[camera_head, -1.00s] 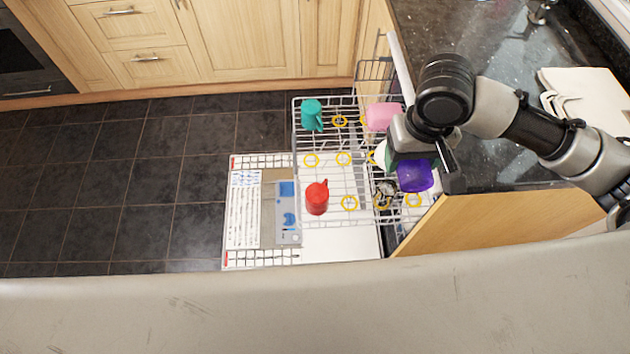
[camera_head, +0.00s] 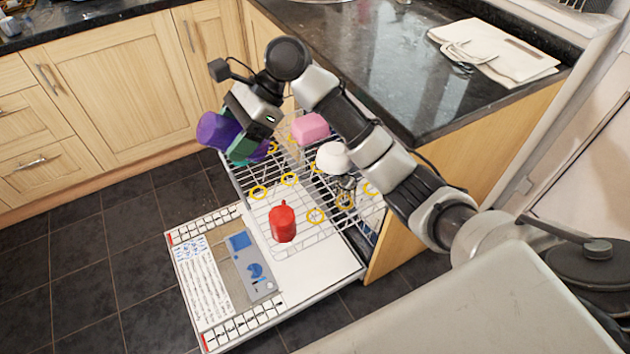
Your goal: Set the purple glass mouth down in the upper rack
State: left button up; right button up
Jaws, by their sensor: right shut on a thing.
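The purple glass (camera_head: 213,131) is held in my right gripper (camera_head: 241,140), above the far left corner of the upper rack (camera_head: 352,254). Its long axis looks tilted well away from upright, and purple shows on both sides of a green part. I cannot tell whether that green part is a gripper finger or the teal mug behind. Which end is the mouth is unclear. The rack is pulled out of the dishwasher, and yellow rings (camera_head: 315,216) lie on its wires. My left gripper is out of view.
The open door (camera_head: 310,262) lies below the rack. Several ringed spots are clear.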

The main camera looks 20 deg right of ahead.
jog(key=w+f+m+t+b, duration=0.1)
jog(key=m+t, duration=0.1)
jog(key=w+d+f+m+t+y+b, duration=0.1)
jog(key=m+t, duration=0.1)
jog(key=w+d+f+m+t+b, duration=0.1)
jog(key=f, duration=0.1)
jog(key=shift+d+m+t+y, duration=0.2)
jog(key=shift+m+t+y, duration=0.2)
pick_arm(q)
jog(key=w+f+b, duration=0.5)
jog(key=b, duration=0.3)
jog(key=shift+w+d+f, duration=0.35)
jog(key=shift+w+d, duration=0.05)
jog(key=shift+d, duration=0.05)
pick_arm(e)
jog(key=w+d+f+m+t+h, duration=0.1)
jog(key=d+f+m+t+h, duration=0.4)
jog(key=d+f, duration=0.3)
jog(key=w+d+f+m+t+h, duration=0.2)
jog(key=d+f+m+t+h, duration=0.3)
jog(key=f, duration=0.8)
jog(key=d+m+t, duration=0.2)
jog(key=d+t, duration=0.1)
jog(key=shift+d+m+t, duration=0.2)
jog(key=shift+m+t, duration=0.1)
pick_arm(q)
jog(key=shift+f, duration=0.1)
